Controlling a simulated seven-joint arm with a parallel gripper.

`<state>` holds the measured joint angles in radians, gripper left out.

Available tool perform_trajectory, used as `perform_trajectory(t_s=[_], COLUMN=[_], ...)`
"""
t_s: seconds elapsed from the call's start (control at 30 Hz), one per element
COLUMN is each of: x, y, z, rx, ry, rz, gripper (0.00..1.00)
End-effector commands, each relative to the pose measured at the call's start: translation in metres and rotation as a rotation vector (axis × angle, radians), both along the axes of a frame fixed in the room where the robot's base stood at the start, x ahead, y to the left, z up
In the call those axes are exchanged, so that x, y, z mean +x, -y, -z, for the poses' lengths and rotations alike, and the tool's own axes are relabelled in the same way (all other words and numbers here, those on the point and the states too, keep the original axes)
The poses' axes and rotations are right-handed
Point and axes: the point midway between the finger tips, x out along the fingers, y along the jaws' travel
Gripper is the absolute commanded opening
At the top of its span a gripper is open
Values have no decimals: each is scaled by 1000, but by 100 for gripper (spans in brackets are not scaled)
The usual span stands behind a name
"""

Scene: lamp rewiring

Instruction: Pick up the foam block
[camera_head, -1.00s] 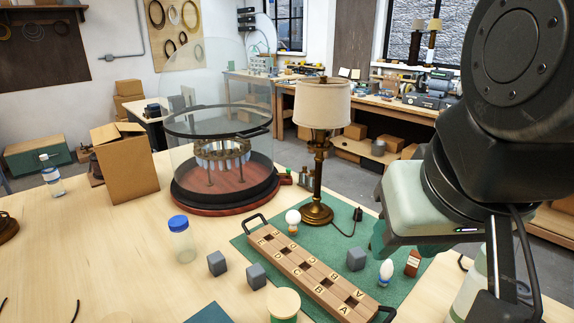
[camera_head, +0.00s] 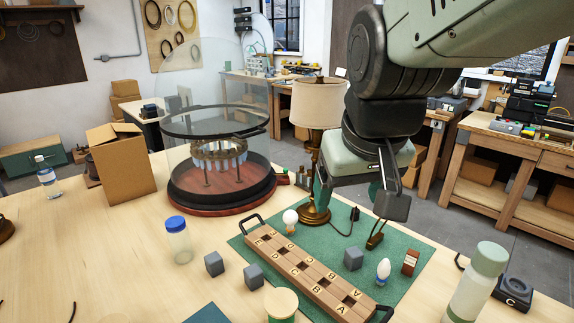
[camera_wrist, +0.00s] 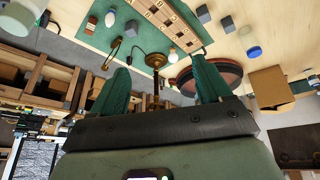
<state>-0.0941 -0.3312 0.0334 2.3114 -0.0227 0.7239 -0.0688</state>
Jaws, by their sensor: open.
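Three similar dark grey cubes are in the head view, and I cannot tell by look which is the foam block. One grey cube (camera_head: 353,258) sits on the green mat (camera_head: 412,250), right of the lettered wooden rack. Two more, a grey cube (camera_head: 214,264) and another grey cube (camera_head: 254,277), sit on the bare table left of the rack. In the wrist view, the mat cube (camera_wrist: 110,19) and the two table cubes (camera_wrist: 227,22) (camera_wrist: 246,30) show far off. My gripper (camera_head: 350,195) is open and empty, in the air above the mat near the lamp; its green fingers (camera_wrist: 163,70) are spread apart.
A brass lamp (camera_head: 320,103) stands behind the rack (camera_head: 306,275). A blue-capped jar (camera_head: 178,240), a green-lidded bottle (camera_head: 475,285) and a glass-domed stand (camera_head: 222,195) are around. The table's left side is mostly clear.

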Motion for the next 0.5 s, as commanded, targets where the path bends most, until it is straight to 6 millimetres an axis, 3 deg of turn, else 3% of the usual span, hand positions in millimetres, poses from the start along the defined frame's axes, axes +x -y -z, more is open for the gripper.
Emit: perform_trajectory(t_s=[0.1,0.27,0.5], x=[50,107,168], y=[-23,-57,-115], z=[28,79,187], rx=[-16,-26,-22], ry=[-34,-65,-111], rz=[-76,-176,-318], gripper=[78,78,78])
